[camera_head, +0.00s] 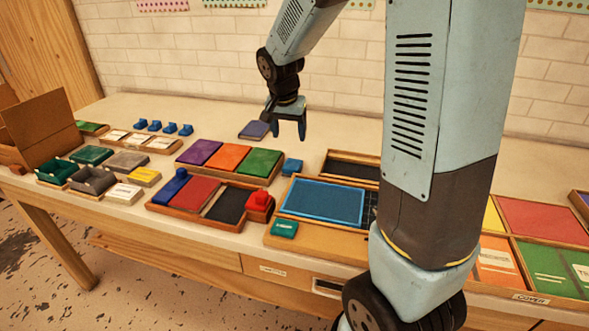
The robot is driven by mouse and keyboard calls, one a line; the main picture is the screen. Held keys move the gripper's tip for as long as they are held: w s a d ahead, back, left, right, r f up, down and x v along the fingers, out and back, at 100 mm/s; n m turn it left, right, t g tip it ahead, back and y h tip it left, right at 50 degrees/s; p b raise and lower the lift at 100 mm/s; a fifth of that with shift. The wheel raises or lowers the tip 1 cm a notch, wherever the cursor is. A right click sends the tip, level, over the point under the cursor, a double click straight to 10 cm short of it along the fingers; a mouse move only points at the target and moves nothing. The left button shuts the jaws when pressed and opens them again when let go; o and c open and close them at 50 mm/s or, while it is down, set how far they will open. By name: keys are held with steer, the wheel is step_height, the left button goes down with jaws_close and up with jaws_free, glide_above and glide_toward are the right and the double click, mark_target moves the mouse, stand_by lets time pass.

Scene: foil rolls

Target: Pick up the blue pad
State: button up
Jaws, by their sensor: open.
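My gripper (287,129) is open and empty, with its fingers pointing down above the back of the table. A small flat blue-violet pad (253,130) lies on the bare tabletop just left of the fingers. A larger blue pad (322,202) with a bright blue rim lies in a wooden tray nearer the front, right of centre. A small blue block (292,166) sits behind that tray. I cannot tell which of these the task calls the blue pad. The gap between my fingers and the tabletop is hard to judge.
A wooden tray (176,161) holds purple, orange and green pads. Another tray (148,208) holds red and black pads with blue and red pieces. Small boxes and blue pieces stand at left. My arm hides part of the right side.

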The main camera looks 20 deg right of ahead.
glide_above(293, 164)
steer(key=s+a, duration=0.1)
step_height(293, 164, down, 7)
steer(key=shift+s+f, duration=0.1)
steer(key=shift+s+x, duration=0.1)
steer(key=shift+x, duration=1.3)
steer(key=shift+s+x, duration=0.15)
steer(key=shift+x, duration=1.3)
steer(key=shift+a, duration=0.15)
steer(key=shift+c, duration=0.2)
steer(key=c, duration=0.8)
